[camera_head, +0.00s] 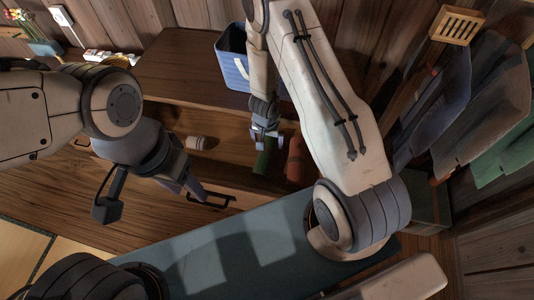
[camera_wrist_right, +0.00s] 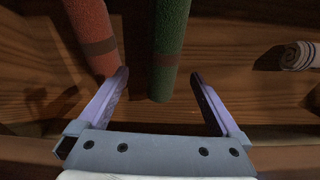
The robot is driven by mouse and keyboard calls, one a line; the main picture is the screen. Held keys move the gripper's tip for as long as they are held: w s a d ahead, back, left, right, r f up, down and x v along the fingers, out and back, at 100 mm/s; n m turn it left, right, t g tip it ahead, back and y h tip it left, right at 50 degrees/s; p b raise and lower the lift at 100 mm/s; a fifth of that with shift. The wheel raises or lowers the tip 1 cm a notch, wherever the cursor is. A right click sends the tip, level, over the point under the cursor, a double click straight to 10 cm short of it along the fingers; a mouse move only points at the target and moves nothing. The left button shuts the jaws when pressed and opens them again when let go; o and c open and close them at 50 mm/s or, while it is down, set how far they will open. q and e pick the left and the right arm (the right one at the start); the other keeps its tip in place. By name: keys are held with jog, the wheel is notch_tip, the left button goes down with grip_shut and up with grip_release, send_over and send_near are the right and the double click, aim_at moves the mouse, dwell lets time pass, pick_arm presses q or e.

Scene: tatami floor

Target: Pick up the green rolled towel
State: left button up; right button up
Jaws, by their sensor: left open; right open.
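The green rolled towel (camera_head: 262,163) lies in an open wooden drawer (camera_head: 235,190), beside a red rolled towel (camera_head: 294,160). My right gripper (camera_head: 265,137) is above the drawer, open, at the upper end of the green towel. In the right wrist view the green towel (camera_wrist_right: 170,45) has a brown band, and its near end reaches between the open fingers (camera_wrist_right: 165,88). The red towel (camera_wrist_right: 92,35) is close to the left finger. I see no grip on either towel. My left gripper (camera_head: 192,188) is open over the drawer's left part.
A white rolled towel (camera_head: 196,142) lies left in the drawer; it also shows in the wrist view (camera_wrist_right: 300,55). A blue basket (camera_head: 232,70) stands on the cabinet top (camera_head: 175,65). Cloths (camera_head: 490,90) hang on the right.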

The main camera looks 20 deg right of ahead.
aim_at(266, 150)
jog(key=f, duration=0.1)
jog(key=f+b, duration=0.1)
jog(key=f, duration=0.2)
jog(key=shift+w+d, duration=0.1)
jog(key=shift+w, duration=0.15)
jog(key=shift+w+f+b, duration=0.2)
jog(key=shift+f+b, duration=0.15)
jog(key=shift+f, duration=0.95)
jog(key=shift+w+f+b, duration=0.2)
jog(key=shift+f+b, duration=0.15)
jog(key=shift+f, duration=0.95)
jog(key=shift+c, duration=0.3)
jog(key=c, duration=1.3)
jog(key=shift+r, duration=0.1)
